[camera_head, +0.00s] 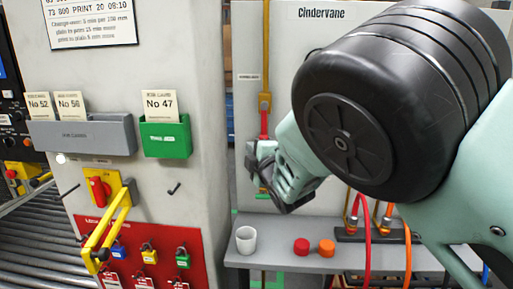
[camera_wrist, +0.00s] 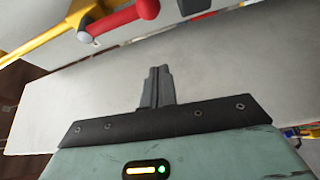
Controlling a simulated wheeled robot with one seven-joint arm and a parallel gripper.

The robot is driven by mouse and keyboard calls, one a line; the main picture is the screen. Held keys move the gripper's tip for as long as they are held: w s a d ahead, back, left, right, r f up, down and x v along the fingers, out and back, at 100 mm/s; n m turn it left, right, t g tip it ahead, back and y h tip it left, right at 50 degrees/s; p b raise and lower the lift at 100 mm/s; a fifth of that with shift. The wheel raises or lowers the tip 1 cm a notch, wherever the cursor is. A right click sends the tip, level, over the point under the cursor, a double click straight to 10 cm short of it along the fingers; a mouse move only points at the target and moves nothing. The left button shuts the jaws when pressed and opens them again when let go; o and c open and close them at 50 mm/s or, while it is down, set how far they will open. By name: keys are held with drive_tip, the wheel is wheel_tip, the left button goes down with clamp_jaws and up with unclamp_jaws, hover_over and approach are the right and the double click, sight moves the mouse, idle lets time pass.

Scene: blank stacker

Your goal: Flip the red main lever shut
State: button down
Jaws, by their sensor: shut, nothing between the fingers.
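The red lever (camera_head: 264,123) hangs on a vertical yellow pipe (camera_head: 265,60) on the pale Cindervane panel, just above my gripper. In the wrist view the lever (camera_wrist: 122,21) is at the upper left, with a rounded red end and a grey joint, beside the yellow pipe (camera_wrist: 45,38). My gripper (camera_head: 258,167) is in front of the panel, below the lever in the head view. In the wrist view its fingers (camera_wrist: 158,72) are together and empty, apart from the lever. My gripper and arm hide part of the lower pipe and panel.
A grey shelf (camera_head: 285,258) below holds a white cup (camera_head: 246,239), a red cap (camera_head: 301,246) and an orange cap (camera_head: 327,247). Hoses rise at its right. A pillar at left carries a red rotary switch (camera_head: 98,189) with a yellow bar, a green card holder (camera_head: 166,138) and padlocks.

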sight(264, 123)
drive_tip(key=w+p, duration=0.4)
drive_tip(key=w, duration=0.2)
drive_tip(key=shift+w+d, duration=0.4)
drive_tip(key=shift+d, duration=0.1)
drive_tip(key=shift+d+n, duration=0.25)
drive_tip(key=shift+n, duration=0.05)
